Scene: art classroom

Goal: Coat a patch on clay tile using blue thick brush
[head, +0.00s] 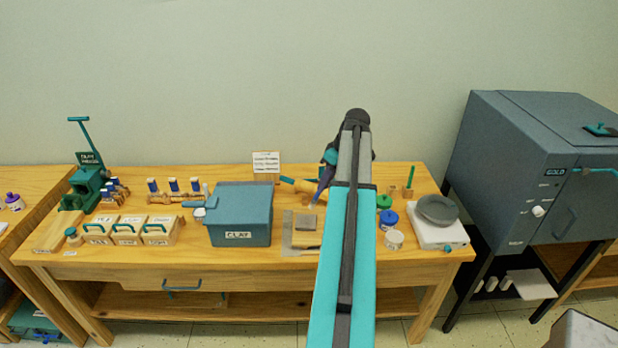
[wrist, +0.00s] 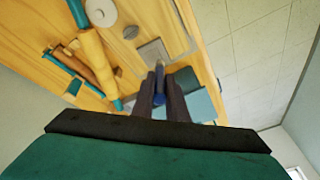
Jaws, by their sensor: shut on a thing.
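My gripper (wrist: 161,78) is shut on the blue thick brush (wrist: 160,75), a dark blue thing between its dark fingers in the wrist view. In the head view my gripper (head: 322,188) hangs over the middle of the table, right of the clay bin, partly hidden by my arm. The brush's lower end is hard to make out there. A grey clay tile (head: 305,222) lies flat on a pale board at the table's front middle. A grey flat square, likely that tile (wrist: 153,50), shows beyond the fingertips in the wrist view. The brush appears apart from it.
A blue-grey CLAY bin (head: 240,222) stands left of the tile. A yellow roller with teal handles (wrist: 92,62) lies near the gripper. Small jars (head: 388,217) and a white scale with a grey disc (head: 437,211) stand on the right. A kiln (head: 540,160) stands beyond.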

